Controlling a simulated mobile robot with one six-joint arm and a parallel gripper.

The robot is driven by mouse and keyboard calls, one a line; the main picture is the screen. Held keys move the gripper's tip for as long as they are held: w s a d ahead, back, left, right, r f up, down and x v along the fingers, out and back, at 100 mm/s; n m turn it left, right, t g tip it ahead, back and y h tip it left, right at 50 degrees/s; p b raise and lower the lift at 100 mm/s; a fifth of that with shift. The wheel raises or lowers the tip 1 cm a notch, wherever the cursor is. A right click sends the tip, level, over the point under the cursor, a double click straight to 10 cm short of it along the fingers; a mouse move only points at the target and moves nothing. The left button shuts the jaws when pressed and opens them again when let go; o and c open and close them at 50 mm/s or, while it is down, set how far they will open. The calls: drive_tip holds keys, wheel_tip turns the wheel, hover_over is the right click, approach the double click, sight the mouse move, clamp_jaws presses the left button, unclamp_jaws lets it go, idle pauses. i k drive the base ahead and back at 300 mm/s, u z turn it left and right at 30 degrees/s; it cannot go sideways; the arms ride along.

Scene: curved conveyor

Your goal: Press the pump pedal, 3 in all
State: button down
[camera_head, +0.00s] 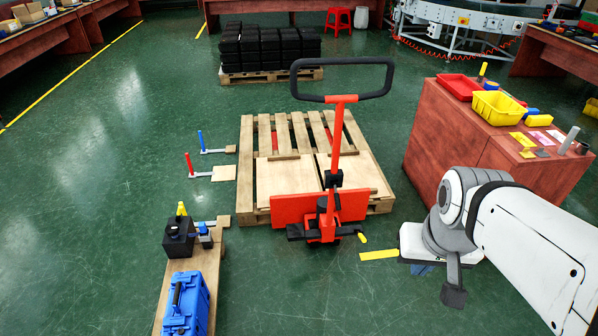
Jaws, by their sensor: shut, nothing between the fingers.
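A red pallet jack (340,150) stands upright in the middle with a black loop handle (343,98). Its red body (290,209) is against the near side of a wooden pallet. A small yellow-tipped piece (361,238) sticks out at the right of the jack's base, low to the floor; it looks like the pump pedal. My gripper (454,297) points down at the right, with its dark tips together and nothing in them. It is to the right of the pedal and apart from it.
The wooden pallet (247,165) lies behind the jack. A yellow floor strip (379,254) lies between pedal and gripper. A reddish cabinet (440,135) with trays stands at right. A blue case (186,303) rests on a board at front left. Green floor is clear at left.

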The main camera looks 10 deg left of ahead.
sight(294, 230)
drive_tip(key=i, duration=1)
drive_tip(key=u, duration=0.05)
